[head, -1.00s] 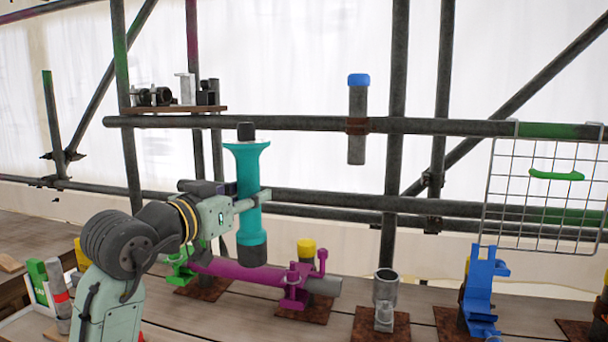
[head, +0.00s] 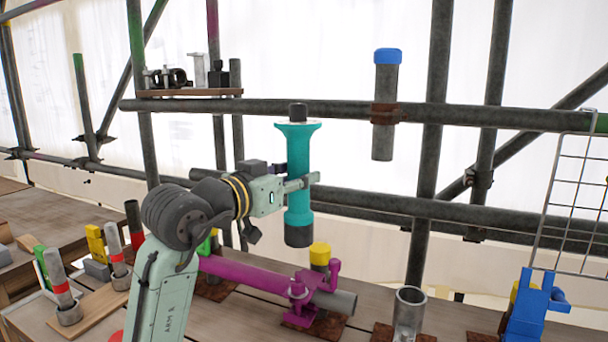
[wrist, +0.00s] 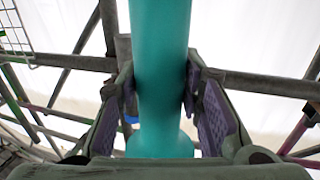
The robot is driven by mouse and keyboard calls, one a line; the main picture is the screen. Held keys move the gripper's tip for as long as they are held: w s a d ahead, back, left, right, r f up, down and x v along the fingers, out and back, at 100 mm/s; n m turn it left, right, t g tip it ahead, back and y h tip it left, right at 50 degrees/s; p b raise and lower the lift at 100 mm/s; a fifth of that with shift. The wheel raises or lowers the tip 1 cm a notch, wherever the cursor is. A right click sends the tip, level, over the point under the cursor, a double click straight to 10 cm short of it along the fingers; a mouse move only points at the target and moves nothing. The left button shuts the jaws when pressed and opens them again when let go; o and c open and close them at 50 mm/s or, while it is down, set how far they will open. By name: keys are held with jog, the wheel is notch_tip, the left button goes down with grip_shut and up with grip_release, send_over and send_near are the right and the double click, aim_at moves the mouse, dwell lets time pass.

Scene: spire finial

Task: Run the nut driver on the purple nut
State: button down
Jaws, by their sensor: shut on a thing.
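The nut driver (head: 299,155) is a long teal tool with a flared upper end and black ends. My gripper (head: 302,184) is shut on its middle and holds it upright in the air. The wrist view shows the teal shaft (wrist: 162,60) between my two finger pads. A purple clamp (head: 306,297) sits on a purple and grey tube below the driver, with an upright purple bolt end (head: 334,270) at its right. I cannot clearly make out the purple nut. The driver's black lower end (head: 299,236) is above the clamp, apart from it.
A yellow-capped post (head: 320,255) stands behind the clamp. A grey socket (head: 408,312) and a blue bracket (head: 535,308) are to the right. Scaffold tubes (head: 380,205) run behind the driver. A blue-capped tube (head: 385,105) hangs at upper right.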

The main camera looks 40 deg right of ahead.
aim_at(290, 241)
jog(key=shift+a+r, duration=0.15)
jog(key=shift+a, duration=0.1)
jog(key=shift+s+f+b, duration=0.1)
jog(key=shift+f+b, duration=0.3)
jog(key=shift+f, duration=0.15)
jog(key=shift+f+b, duration=3.55)
jog(key=shift+f, duration=1.8)
jog(key=shift+d+f, duration=0.1)
jog(key=shift+f, duration=0.25)
jog(key=shift+r, duration=0.15)
